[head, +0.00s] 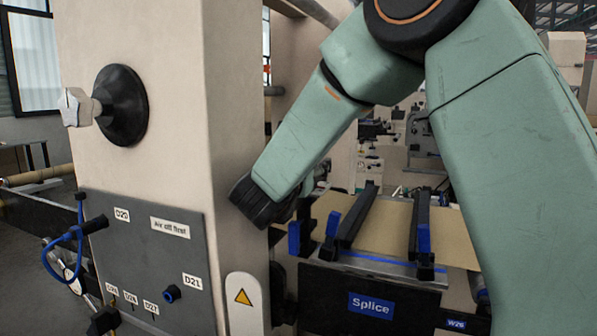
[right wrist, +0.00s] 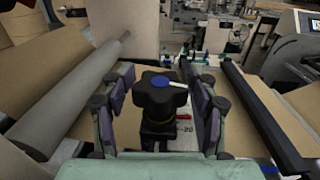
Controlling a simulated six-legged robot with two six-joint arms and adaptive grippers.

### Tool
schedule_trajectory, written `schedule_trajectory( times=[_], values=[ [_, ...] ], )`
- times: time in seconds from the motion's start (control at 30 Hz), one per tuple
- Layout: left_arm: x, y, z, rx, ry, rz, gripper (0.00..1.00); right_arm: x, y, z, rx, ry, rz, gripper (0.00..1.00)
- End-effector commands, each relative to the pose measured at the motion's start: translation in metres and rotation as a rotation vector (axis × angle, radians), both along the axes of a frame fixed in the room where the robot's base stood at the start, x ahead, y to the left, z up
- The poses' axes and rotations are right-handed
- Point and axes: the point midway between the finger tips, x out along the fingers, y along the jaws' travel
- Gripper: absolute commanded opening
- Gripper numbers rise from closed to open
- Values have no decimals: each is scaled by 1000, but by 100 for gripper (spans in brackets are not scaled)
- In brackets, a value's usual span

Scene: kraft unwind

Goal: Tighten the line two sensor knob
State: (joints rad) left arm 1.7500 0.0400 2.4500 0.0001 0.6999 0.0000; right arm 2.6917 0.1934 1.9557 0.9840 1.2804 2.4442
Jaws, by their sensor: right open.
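A black lobed knob (right wrist: 158,97) with a blue centre cap and a white mark shows in the right wrist view. It stands upright on a dark stem. My right gripper (right wrist: 160,84) is open, with one finger on each side of the knob and a gap visible on both sides. A small label by the stem is partly hidden, and I cannot read which line it names. In the head view my right arm reaches down behind the beige post, which hides the gripper and this knob. My left gripper is not in view.
In the right wrist view a grey roller (right wrist: 70,98) lies left and a dark bar (right wrist: 262,118) right.

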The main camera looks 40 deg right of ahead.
Motion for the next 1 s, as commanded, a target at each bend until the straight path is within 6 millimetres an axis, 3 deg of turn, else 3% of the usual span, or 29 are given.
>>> schedule_trajectory(
  times=[0.2,0.5,1.0],
  values=[
    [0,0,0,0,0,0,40,-20,32,1,-7,0,1,59],
    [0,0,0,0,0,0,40,-38,65,2,-5,-1,2,59],
    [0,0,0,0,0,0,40,-49,81,0,1,-1,-1,59]
  ],
)
